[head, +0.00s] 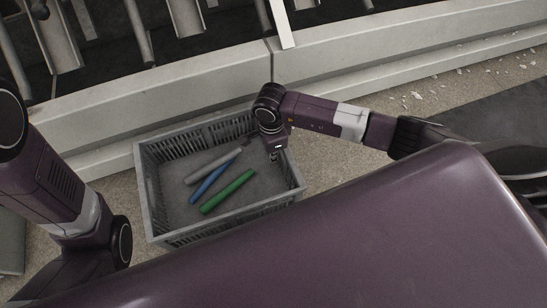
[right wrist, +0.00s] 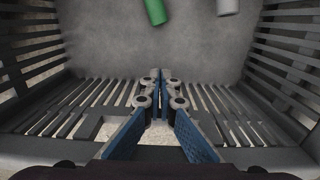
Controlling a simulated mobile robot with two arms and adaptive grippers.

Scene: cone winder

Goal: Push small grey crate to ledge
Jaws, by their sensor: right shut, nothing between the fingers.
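The small grey crate (head: 150,203) stands on the floor with slatted walls and an open top. Its far side lies close along the pale grey ledge (head: 190,93) at the machine's foot; I cannot tell whether they touch. My right gripper (head: 274,156) points down at the crate's right end, inside or just over its rim. In the right wrist view my right gripper (right wrist: 162,80) is shut and empty, its blue-padded fingers in front of the crate's slatted wall (right wrist: 225,110). My left arm shows at the left, but its gripper is out of view.
In the crate lie a grey tube (head: 212,158), a blue tube (head: 210,184) and a green tube (head: 228,191). Dark machinery (head: 110,45) stands beyond the ledge. Pale scraps (head: 490,75) litter the floor at the right, beside a dark mat (head: 490,110).

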